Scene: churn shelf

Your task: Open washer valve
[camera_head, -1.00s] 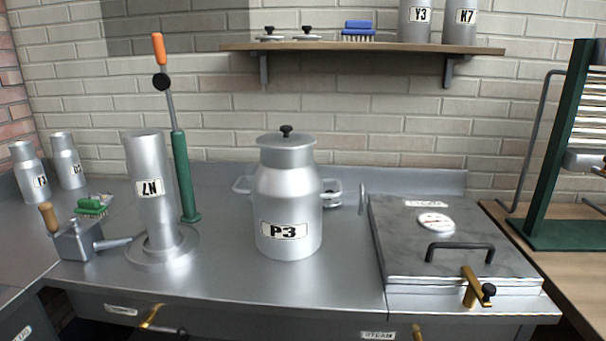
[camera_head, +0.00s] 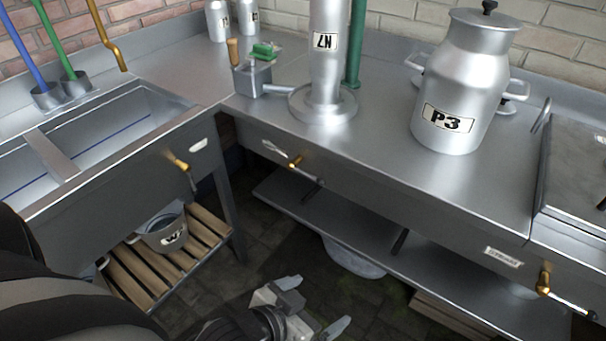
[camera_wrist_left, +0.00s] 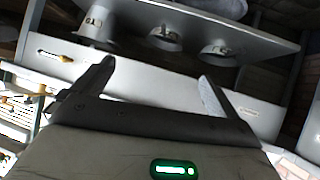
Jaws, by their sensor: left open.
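Several brass valves sit on the steel fronts in the head view. The middle valve (camera_head: 296,161), with a dark-tipped lever, is below the upside-down churn N7 (camera_head: 326,60); its label (camera_head: 274,147) is too small to read. Another valve (camera_head: 183,165) is on the sink front. A third (camera_head: 544,285) is at the right beside a label (camera_head: 503,258) that seems to read STEAM. My left gripper (camera_head: 312,306) is open and empty, low in front of the counter and apart from the valves. Its spread fingers show in the left wrist view (camera_wrist_left: 155,80). My right gripper is out of view.
Churn P3 (camera_head: 452,95) stands on the counter. A lower shelf (camera_head: 345,225) runs beneath it. The sink (camera_head: 110,130) is at left, with a bucket (camera_head: 163,236) on slats below. Open floor (camera_head: 262,235) lies between them.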

